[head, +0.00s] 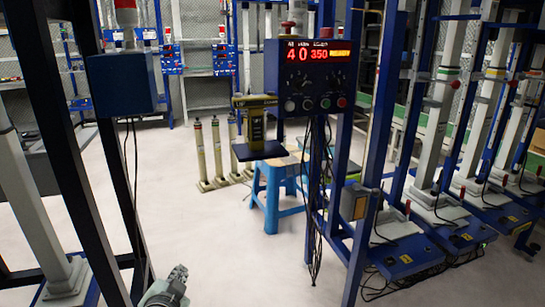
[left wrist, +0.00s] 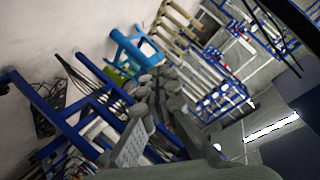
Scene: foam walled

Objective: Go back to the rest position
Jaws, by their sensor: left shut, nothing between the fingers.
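My left gripper (head: 177,275) shows at the bottom edge of the head view, left of centre. Only its grey tip and a pale part behind it are in the picture. It is above the pale floor, apart from the frames around it. In the left wrist view its grey fingers (left wrist: 158,84) are shut with nothing held. My right gripper is in neither view.
A dark post (head: 63,150) stands close on the left with a blue box (head: 122,82). A blue frame with a red-digit display panel (head: 318,72) stands right of centre. A blue stool (head: 271,195) is behind it. Test stands line the right. The middle floor (head: 205,232) is clear.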

